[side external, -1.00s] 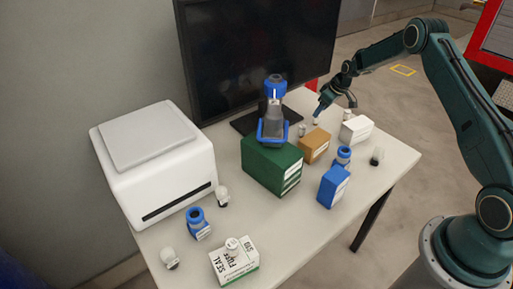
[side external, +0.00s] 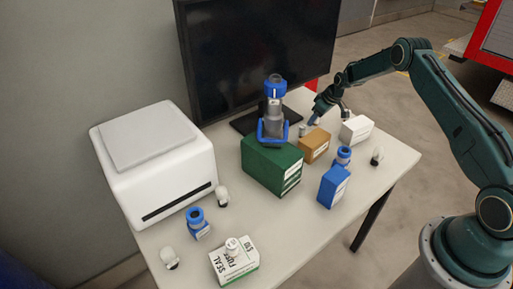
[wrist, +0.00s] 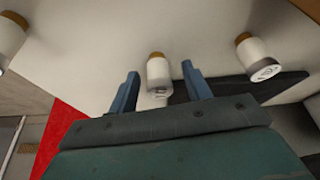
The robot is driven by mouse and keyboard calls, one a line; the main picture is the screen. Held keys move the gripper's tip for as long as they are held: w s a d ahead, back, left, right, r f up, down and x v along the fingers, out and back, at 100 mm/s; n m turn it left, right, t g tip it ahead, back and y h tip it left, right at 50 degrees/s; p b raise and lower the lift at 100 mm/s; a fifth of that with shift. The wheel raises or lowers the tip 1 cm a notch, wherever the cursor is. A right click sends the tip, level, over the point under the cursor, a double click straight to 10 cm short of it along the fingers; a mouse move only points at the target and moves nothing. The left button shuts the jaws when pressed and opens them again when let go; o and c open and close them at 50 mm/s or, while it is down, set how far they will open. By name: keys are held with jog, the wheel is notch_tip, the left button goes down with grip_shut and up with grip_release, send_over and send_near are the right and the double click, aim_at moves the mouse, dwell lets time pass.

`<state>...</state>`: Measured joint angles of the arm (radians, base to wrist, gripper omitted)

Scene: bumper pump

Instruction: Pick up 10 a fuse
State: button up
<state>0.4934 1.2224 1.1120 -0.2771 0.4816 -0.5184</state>
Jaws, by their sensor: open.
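My gripper (side external: 313,119) is open and low over the back of the table, behind the brown box. In the wrist view its two blue fingers (wrist: 161,85) stand on either side of a white cylindrical fuse (wrist: 158,73) with a brown end, with gaps on both sides. A second similar fuse (wrist: 258,58) is to the right and a third (wrist: 10,40) at the left edge. In the side view one small white fuse (side external: 302,130) shows left of my gripper. The ratings cannot be read.
A brown box (side external: 314,146), white box (side external: 355,129) and green box (side external: 272,164) bearing a blue-grey device (side external: 273,120) stand near my gripper. The monitor (side external: 255,60) is behind.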

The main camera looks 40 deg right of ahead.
jog(key=shift+c, duration=0.2)
jog(key=c, duration=1)
jog(key=shift+r, duration=0.1)
notch_tip(320, 180, up, 20)
jog(key=shift+f, duration=0.1)
dwell(0.3)
dwell(0.4)
